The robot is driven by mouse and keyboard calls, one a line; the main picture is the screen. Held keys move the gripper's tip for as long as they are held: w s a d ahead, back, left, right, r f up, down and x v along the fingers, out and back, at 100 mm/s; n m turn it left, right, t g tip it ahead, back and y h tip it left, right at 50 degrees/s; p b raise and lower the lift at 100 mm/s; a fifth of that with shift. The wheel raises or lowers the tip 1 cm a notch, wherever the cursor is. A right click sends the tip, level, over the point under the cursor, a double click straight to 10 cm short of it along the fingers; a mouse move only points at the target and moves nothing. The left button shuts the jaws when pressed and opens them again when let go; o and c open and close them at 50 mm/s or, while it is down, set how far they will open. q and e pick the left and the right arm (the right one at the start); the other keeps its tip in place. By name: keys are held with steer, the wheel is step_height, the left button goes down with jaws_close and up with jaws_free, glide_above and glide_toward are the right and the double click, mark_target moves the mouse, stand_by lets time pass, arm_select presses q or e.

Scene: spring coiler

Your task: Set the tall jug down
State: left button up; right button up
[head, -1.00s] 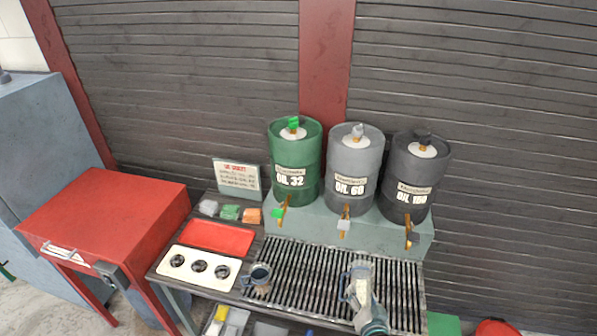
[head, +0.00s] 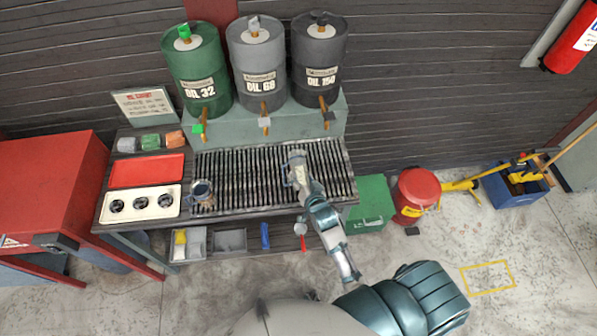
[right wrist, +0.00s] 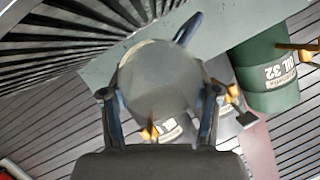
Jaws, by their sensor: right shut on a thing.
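The tall jug (head: 295,168) is clear with a blue-grey handle and stands out over the right half of the slotted drip grate (head: 235,168). My right gripper (head: 305,187) is shut on it from the near side. In the right wrist view the jug (right wrist: 158,80) sits between both fingers (right wrist: 158,100), its handle pointing up and right. I cannot tell whether its base touches the grate. A shorter jug (head: 202,193) stands at the grate's left end. My left gripper is not in view.
Green, grey and dark oil drums (head: 262,65) with taps stand behind the grate. A red tray (head: 146,170) and a white three-hole panel (head: 140,204) lie to the left. A green box (head: 372,203) and red bin (head: 416,192) stand right. The grate's middle is clear.

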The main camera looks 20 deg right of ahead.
mark_target(302, 167)
steer(key=w, duration=0.1)
steer(key=w+d, duration=0.1)
steer(key=w, duration=0.1)
steer(key=w+d, duration=0.1)
steer(key=shift+w+d+f, duration=0.2)
steer(key=shift+w+f, duration=0.1)
steer(key=shift+f, duration=0.1)
steer(key=shift+a+f, duration=0.2)
steer(key=shift+f, duration=0.55)
steer(key=shift+a+f, duration=0.15)
steer(key=shift+f, duration=0.6)
steer(key=o, duration=1.4)
steer(key=shift+d+f, duration=0.15)
steer(key=shift+d, duration=0.1)
